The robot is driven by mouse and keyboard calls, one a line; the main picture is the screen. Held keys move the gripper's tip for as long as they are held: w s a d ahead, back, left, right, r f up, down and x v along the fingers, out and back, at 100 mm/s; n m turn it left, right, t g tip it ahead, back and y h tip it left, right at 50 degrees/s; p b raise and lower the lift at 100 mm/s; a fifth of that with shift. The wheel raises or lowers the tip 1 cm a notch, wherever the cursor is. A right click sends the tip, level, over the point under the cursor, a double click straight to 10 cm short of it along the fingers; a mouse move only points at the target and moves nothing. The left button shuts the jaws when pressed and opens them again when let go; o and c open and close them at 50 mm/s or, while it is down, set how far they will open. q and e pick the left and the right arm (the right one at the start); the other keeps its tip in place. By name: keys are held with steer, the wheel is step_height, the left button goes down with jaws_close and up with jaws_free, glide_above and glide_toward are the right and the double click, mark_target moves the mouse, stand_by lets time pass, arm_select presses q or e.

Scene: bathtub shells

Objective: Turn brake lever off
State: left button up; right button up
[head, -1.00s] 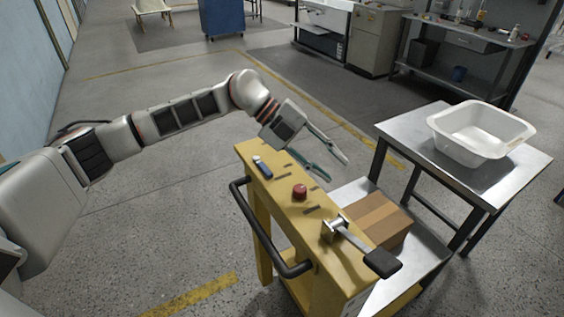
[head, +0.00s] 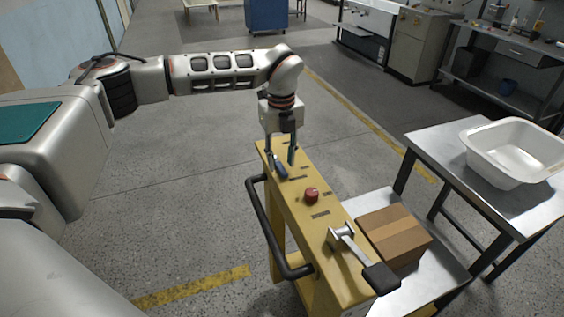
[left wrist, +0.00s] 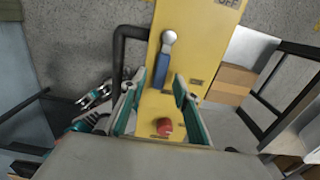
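A yellow cart top (head: 330,220) carries two levers. A small lever with a blue handle (head: 280,168) is at its far end; in the left wrist view the blue handle (left wrist: 161,68) has a silver ball end. A larger lever with a silver hub and dark grip (head: 380,277) is at the near end. My left gripper (head: 281,157) points down over the small lever. In the left wrist view its teal fingers (left wrist: 158,92) are apart, either side of the blue handle; contact cannot be told. Teal jaws (left wrist: 97,94), apparently my right gripper, show small at left.
A red button (head: 311,194) stands between the levers. A black rail (head: 268,235) runs along the cart's left side. A cardboard box (head: 395,235) sits on the lower shelf. A metal table (head: 437,147) with a white tub (head: 510,150) stands right. An "OFF" label (left wrist: 228,3) shows.

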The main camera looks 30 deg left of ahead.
arm_select(q)
steer(key=shift+f, duration=0.95)
jaws_close()
arm_select(e)
steer(key=shift+s+d, duration=0.1)
steer(key=shift+d, duration=0.2)
arm_select(q)
steer(key=shift+d, duration=0.15)
arm_select(e)
steer(key=shift+a+f, duration=0.1)
steer(key=shift+a, duration=0.05)
